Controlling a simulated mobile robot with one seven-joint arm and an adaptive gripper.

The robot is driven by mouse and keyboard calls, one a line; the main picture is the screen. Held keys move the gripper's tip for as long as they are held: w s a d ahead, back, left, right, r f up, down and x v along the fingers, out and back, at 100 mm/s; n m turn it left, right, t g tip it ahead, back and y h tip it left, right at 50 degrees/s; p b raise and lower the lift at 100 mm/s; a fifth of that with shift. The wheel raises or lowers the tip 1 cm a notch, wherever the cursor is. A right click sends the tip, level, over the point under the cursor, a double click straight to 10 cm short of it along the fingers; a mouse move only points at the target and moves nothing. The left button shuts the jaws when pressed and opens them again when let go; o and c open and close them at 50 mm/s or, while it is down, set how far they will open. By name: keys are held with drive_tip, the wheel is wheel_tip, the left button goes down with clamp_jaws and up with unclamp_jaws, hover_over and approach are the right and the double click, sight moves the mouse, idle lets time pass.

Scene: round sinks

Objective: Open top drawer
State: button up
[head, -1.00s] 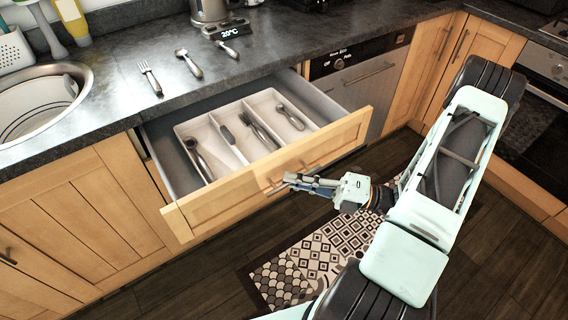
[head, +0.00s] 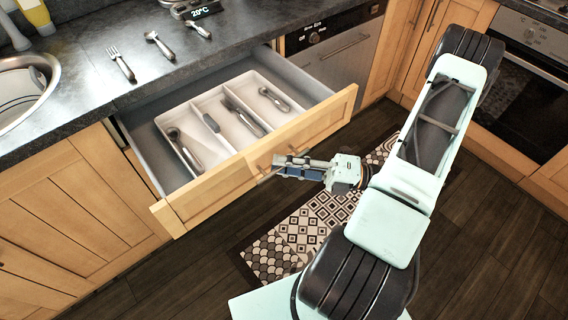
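The top drawer (head: 205,193) under the counter is pulled well out. Its wooden front faces me and its grey inside shows. A white cutlery tray (head: 262,83) lies in it, with several utensils in its compartments. A bar handle (head: 264,174) sits on the drawer front. My gripper (head: 280,165) is at this handle, its fingers pointing left along the drawer front. The fingers partly cover the handle, and I cannot tell whether they are closed around it.
The dark counter (head: 90,65) holds a fork (head: 121,63), two spoons and a round sink (head: 25,95). A dishwasher (head: 335,50) stands right of the drawer and an oven (head: 525,90) at the far right. A patterned mat (head: 290,235) lies on the floor below.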

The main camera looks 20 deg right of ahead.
drive_tip(key=v, duration=1.2)
idle(0.4)
